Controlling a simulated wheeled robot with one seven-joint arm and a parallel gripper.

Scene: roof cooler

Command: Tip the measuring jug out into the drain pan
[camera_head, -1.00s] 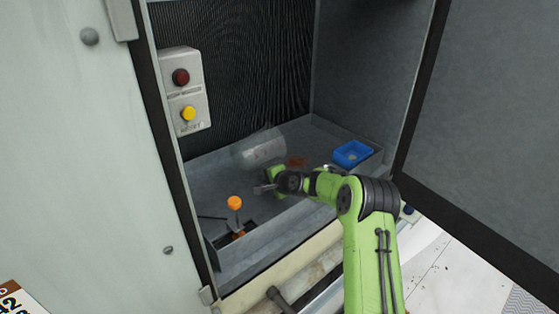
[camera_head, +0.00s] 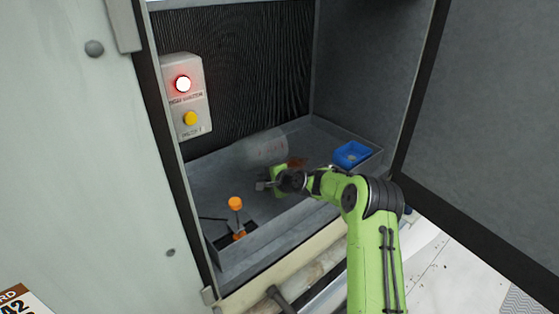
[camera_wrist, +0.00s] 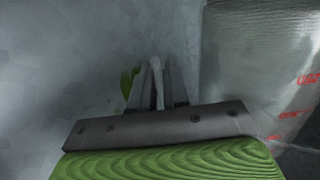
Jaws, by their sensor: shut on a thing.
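The clear measuring jug (camera_head: 264,150) with faint red markings lies tilted well over on its side above the grey drain pan (camera_head: 215,185) inside the cabinet. In the wrist view its clear wall with red marks (camera_wrist: 285,70) fills the right side. My gripper (camera_head: 277,178) is at the jug's near side, over the pan. In the wrist view my gripper's fingers (camera_wrist: 157,88) are closed on the pale jug handle (camera_wrist: 157,75). I cannot tell whether any liquid is left in the jug.
A blue tray (camera_head: 352,154) sits at the pan's right end. A switch box (camera_head: 187,97) with red and yellow buttons is on the left wall. A rusty patch (camera_head: 297,163) marks the pan floor.

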